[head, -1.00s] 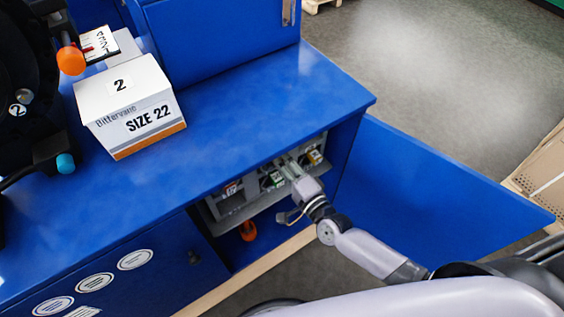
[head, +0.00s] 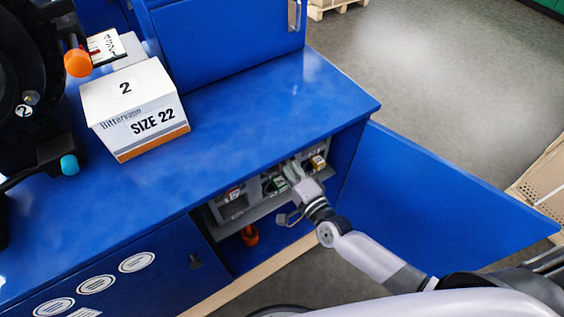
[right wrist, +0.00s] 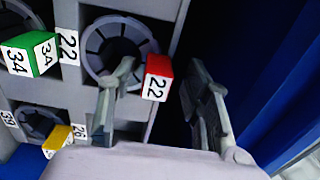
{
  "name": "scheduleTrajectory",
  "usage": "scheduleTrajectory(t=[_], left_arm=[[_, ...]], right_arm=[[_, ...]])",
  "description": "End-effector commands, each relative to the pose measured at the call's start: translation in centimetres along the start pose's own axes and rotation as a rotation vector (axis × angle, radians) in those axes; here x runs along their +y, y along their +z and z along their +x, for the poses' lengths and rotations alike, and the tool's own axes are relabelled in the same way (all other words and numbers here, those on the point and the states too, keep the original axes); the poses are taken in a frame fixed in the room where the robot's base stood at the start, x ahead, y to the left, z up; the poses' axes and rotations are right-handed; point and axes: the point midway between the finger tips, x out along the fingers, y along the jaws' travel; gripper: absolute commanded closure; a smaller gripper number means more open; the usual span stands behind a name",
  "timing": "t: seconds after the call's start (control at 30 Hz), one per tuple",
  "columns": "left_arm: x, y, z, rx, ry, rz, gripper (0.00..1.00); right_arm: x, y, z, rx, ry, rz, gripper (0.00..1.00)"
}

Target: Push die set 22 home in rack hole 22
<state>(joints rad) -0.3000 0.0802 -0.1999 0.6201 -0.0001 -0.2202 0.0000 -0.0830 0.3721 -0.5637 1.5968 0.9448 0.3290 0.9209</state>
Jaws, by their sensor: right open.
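In the right wrist view, a dark segmented round die set (right wrist: 112,55) shows in the ring of a grey rack hole with a printed label 22 (right wrist: 67,45) on its left. A red tag marked 22 (right wrist: 157,78) stands out at its right edge. I cannot tell how deep the die set sits. My right gripper (right wrist: 165,90) is open, its fingers apart on either side of the red tag; the left finger overlaps the die set's lower edge. In the head view my right gripper (head: 289,171) is at the rack (head: 232,208) inside the open cabinet. My left gripper is not in view.
The blue cabinet door (head: 440,190) stands open on the right. A SIZE 22 box (head: 135,110) is on the blue bench top (head: 260,110).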

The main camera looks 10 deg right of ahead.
Motion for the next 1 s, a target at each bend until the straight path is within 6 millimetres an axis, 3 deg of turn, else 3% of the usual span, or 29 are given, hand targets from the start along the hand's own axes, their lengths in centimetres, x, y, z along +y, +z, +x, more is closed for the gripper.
scheduleTrajectory(t=[0.27,0.7,1.0], left_arm=[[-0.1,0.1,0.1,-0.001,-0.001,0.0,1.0],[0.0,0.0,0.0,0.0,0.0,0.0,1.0],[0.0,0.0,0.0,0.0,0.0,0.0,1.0]], right_arm=[[0.7,0.1,-1.1,-0.003,0.016,0.0,0.55],[0.2,0.0,-9.6,-0.003,0.008,-0.001,0.55],[0.1,0.0,-12.0,-0.001,0.002,0.001,0.55]])
